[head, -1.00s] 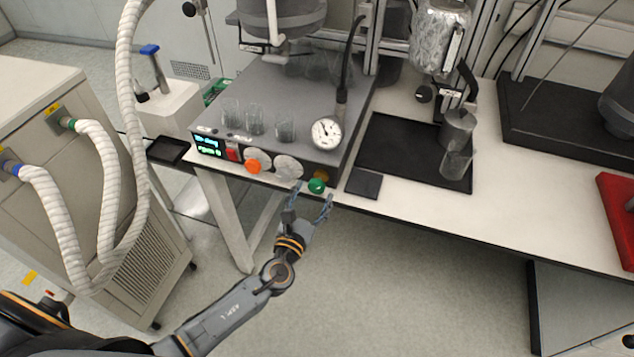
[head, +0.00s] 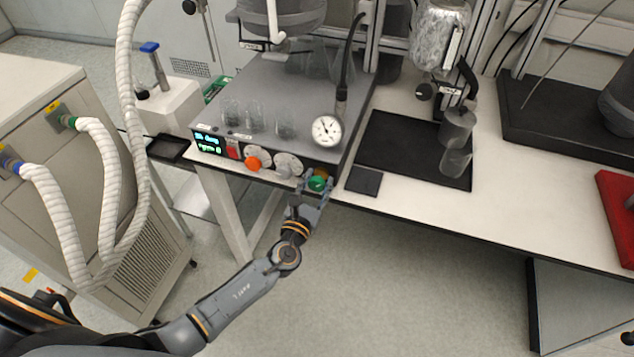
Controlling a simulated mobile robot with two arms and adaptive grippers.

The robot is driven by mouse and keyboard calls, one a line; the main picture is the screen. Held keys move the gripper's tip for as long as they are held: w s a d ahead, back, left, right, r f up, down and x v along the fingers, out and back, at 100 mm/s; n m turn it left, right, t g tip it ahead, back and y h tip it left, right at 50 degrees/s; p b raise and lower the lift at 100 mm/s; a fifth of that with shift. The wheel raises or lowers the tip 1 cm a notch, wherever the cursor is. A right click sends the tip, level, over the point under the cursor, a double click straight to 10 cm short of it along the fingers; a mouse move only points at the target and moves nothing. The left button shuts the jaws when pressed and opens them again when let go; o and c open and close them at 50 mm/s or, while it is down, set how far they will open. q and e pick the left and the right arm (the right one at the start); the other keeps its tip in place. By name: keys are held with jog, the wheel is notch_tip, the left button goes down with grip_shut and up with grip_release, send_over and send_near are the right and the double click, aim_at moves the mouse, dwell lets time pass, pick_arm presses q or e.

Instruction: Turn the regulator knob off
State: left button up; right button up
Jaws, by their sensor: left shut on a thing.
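The grey reactor unit (head: 285,95) stands on the bench with its control panel facing me. The panel carries a lit display (head: 208,142), a red switch (head: 232,149), an orange knob (head: 254,163) and a green knob (head: 317,183) near its right end. A pale round dial (head: 288,164) sits between the two knobs. My left gripper (head: 316,186) is at the green knob, its fingers on either side, shut on it. The fingers hide part of the knob. My right gripper is not in the head view.
A round gauge (head: 326,131) stands above the green knob. Glass beakers (head: 254,121) stand on the unit's top. A small dark pad (head: 364,180) lies just right of the gripper. A black tray (head: 395,150) with containers is farther right. The floor in front is clear.

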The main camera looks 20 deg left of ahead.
pick_arm(q)
jog(key=n+b, duration=0.2)
jog(key=n, duration=0.1)
jog(key=shift+f, duration=0.2)
jog(key=n+b, duration=0.2)
jog(key=n, duration=0.2)
jog(key=shift+b, duration=0.3)
jog(key=n+b, duration=0.1)
jog(key=n, duration=0.2)
jog(key=shift+n+b, duration=0.3)
jog(key=shift+b, duration=0.1)
jog(key=n+b, duration=0.1)
jog(key=n, duration=0.2)
jog(key=shift+a+n, duration=0.1)
jog(key=shift+n, duration=0.2)
jog(key=n+b, duration=0.1)
jog(key=n, duration=0.1)
jog(key=shift+n, duration=0.4)
jog(key=n, duration=0.3)
jog(key=shift+n, duration=0.3)
jog(key=n, duration=0.5)
jog(key=shift+n, duration=0.4)
